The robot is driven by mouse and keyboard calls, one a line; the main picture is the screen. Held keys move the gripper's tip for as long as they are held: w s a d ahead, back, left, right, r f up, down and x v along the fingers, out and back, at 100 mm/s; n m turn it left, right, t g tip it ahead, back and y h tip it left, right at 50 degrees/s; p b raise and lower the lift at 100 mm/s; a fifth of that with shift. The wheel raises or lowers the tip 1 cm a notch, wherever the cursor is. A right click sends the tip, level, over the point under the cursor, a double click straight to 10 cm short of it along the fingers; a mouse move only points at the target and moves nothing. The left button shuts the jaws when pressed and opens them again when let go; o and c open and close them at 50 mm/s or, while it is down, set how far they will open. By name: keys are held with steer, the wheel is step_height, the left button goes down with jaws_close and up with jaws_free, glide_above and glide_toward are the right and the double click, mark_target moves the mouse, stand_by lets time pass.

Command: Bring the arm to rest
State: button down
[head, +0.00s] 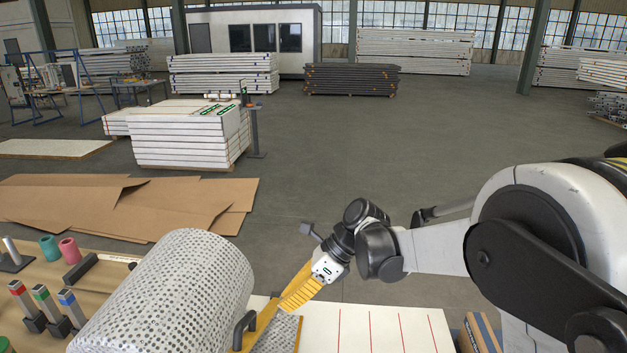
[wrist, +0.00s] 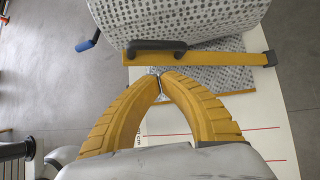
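My gripper (head: 284,304) hangs over the front of the work table in the head view, with its yellow fingers pointing down and left. In the wrist view my gripper (wrist: 160,76) has its two curved fingers brought together at the tips. The tips appear just short of a yellow bar with a black handle (wrist: 157,47), which lies across a dotted sheet (wrist: 222,77). Whether the tips touch the sheet cannot be told. My arm reaches in from the right in the head view, bent at the wrist.
A large dotted roll (head: 175,290) lies left of my gripper. A white board with red lines (head: 385,325) is to the right. Colour-banded tools (head: 43,302) stand at the far left. Cardboard sheets (head: 130,203) and stacked panels (head: 185,140) lie beyond. Open floor is behind the table.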

steer(key=s+d+f+n+t+h+b, duration=0.1)
steer(key=s+d+n+t+h+b, duration=0.1)
steer(key=s+d+n, duration=0.3)
steer(key=s+d+f+n+t+h+b, duration=0.2)
steer(key=s+d+n+t+h+b, duration=0.1)
steer(key=d, duration=1)
steer(key=s+d+f+n+t+h+b, duration=0.1)
steer(key=s+d+n+t+h+b, duration=0.2)
steer(key=s+d+n+b, duration=0.3)
steer(key=s+d+n+t, duration=0.1)
steer(key=s+d+n, duration=0.1)
steer(key=n, duration=0.3)
steer(key=shift+s+d+f, duration=0.35)
steer(key=shift+s+d, duration=0.05)
steer(key=shift+s, duration=0.15)
steer(key=shift+a, duration=0.1)
